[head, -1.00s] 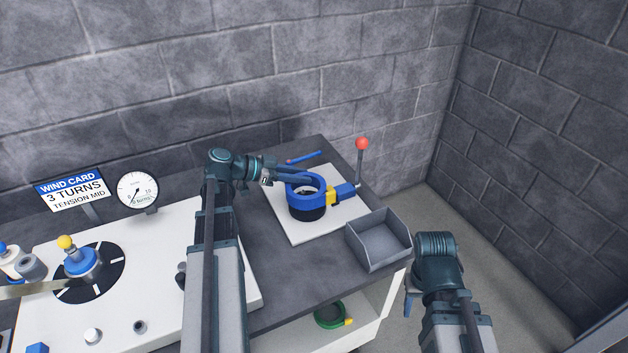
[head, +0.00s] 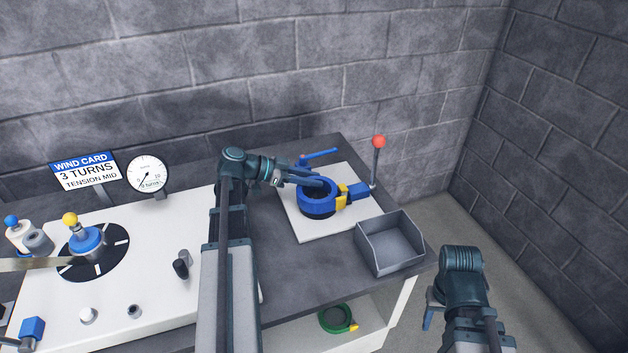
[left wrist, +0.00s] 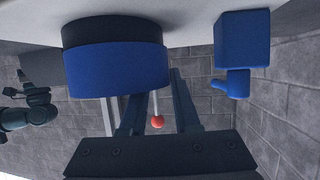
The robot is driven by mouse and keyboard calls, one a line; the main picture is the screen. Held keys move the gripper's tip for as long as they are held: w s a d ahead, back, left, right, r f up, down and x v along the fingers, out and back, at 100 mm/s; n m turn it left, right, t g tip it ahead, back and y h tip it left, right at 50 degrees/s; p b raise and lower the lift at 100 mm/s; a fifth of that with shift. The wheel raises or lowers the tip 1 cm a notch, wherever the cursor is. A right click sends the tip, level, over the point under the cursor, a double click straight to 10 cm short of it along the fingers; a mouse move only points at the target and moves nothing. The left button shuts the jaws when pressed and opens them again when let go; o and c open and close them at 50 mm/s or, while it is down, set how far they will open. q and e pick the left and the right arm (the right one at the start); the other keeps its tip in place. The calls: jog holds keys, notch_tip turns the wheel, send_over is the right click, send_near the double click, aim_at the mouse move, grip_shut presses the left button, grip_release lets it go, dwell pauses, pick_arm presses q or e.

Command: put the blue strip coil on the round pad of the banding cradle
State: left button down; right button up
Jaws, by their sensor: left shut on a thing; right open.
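The blue strip coil (head: 318,204) is a thick ring at the banding cradle, over its round black pad. In the left wrist view the coil (left wrist: 118,70) lies right against the black pad (left wrist: 112,32), with no clear gap. The cradle has a white base plate (head: 290,216), a blue block (head: 357,192) and a red-knobbed lever (head: 376,160). A yellow piece sits between coil and block. My left gripper (head: 316,182) is shut on the coil's wall, reaching in from the left. My right gripper (head: 428,318) is open and empty, low at the right, away from the bench.
A grey open tray (head: 390,243) stands close right of the cradle. A green coil (head: 338,319) rests on the shelf below. The winding plate (head: 165,225), gauge (head: 148,174) and wind card (head: 84,171) are at the left.

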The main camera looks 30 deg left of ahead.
pick_arm(q)
jog(key=shift+f, duration=0.15)
jog(key=c, duration=0.6)
grip_release()
jog(key=shift+d, duration=0.1)
jog(key=shift+s+r, duration=0.1)
jog(key=shift+r, duration=0.15)
jog(key=p+v, duration=0.2)
jog(key=v, duration=0.4)
jog(key=shift+r+p, duration=0.1)
jog(key=shift+p, duration=0.3)
jog(key=shift+s+a+r, duration=0.15)
jog(key=shift+s+a, duration=0.2)
jog(key=shift+a, duration=0.2)
